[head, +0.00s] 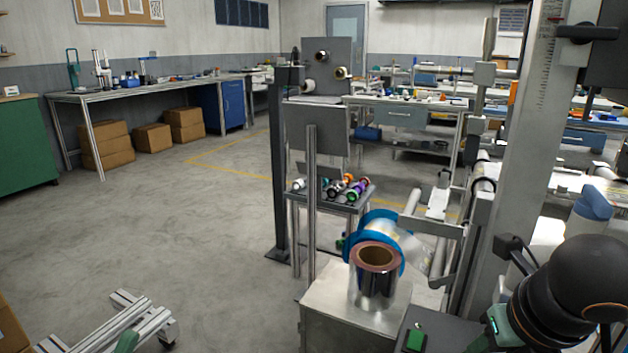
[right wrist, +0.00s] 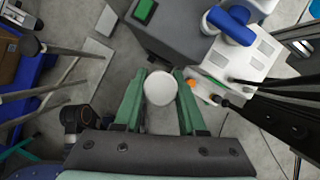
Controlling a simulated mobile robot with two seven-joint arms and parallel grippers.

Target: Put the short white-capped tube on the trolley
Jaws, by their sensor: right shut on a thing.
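In the right wrist view my right gripper (right wrist: 160,90) is shut on a round white cap, seen end-on, of the white-capped tube (right wrist: 160,88). In the head view my right arm fills the lower right, and I cannot make out the held tube there. A small metal table on legs, which looks like the trolley (head: 340,208), stands mid-picture behind the machine. Several coloured tubes (head: 346,188) lie on it.
A film roll (head: 376,258) stands on a metal cabinet (head: 330,292) in front of the trolley, beside a blue-flanged reel (head: 378,222). A box with a green button (head: 415,340) is near my right arm. Floor at the left is mostly clear.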

